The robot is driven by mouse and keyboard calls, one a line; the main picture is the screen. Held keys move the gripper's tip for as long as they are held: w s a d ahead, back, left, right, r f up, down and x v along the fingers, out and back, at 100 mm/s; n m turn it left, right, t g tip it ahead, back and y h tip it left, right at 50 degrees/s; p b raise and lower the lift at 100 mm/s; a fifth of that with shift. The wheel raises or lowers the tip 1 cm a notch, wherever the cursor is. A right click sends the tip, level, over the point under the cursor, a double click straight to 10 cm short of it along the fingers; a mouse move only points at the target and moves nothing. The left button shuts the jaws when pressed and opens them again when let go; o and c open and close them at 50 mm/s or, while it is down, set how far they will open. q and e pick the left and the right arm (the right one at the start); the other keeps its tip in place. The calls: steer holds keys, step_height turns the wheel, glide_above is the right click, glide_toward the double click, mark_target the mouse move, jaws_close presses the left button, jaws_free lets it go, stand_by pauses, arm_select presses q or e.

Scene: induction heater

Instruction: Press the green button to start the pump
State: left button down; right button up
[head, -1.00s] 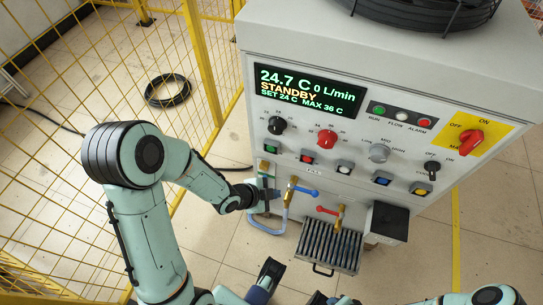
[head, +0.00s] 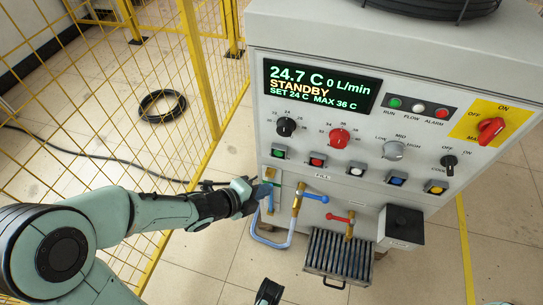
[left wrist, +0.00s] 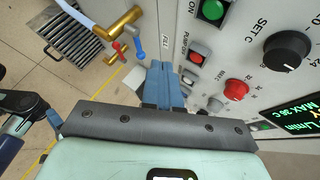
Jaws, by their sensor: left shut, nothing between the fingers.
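The green button (head: 278,152) is at the left end of the lower button row on the machine's front panel. It also shows at the top of the left wrist view (left wrist: 213,10). My left gripper (head: 263,190) is shut and empty, a little below and left of the button in the head view and apart from it. In the left wrist view its blue fingers (left wrist: 163,80) point toward the panel near the red button (left wrist: 197,57). The display (head: 318,85) reads STANDBY and 0 L/min.
Brass valves with a blue lever (head: 314,197) and a red lever (head: 338,217) stick out below the panel, near my left gripper. A pale hose (head: 270,242) loops beneath. A grated tray (head: 338,255) and a black box (head: 401,226) stand lower right. Yellow fence (head: 205,70) is left.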

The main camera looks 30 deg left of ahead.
mark_target(279, 152)
arm_select(q)
steer(key=shift+w, duration=0.15)
arm_select(e)
steer(key=shift+w+d, duration=0.1)
arm_select(q)
steer(key=w+a+p, duration=0.2)
steer(key=w, duration=0.6)
steer(key=shift+w, duration=0.25)
arm_select(e)
steer(key=shift+s+a+r+g, duration=0.25)
steer(key=shift+s+a+r, duration=0.1)
steer(key=shift+s+r, duration=0.3)
steer(key=shift+s+a+r+g, duration=0.25)
steer(key=shift+s+a+r, duration=0.15)
steer(key=shift+s, duration=0.4)
arm_select(q)
steer(key=shift+w, duration=0.15)
stand_by(0.4)
steer(key=shift+w+a, duration=0.1)
steer(key=shift+w, duration=0.15)
arm_select(e)
steer(key=shift+r, duration=0.15)
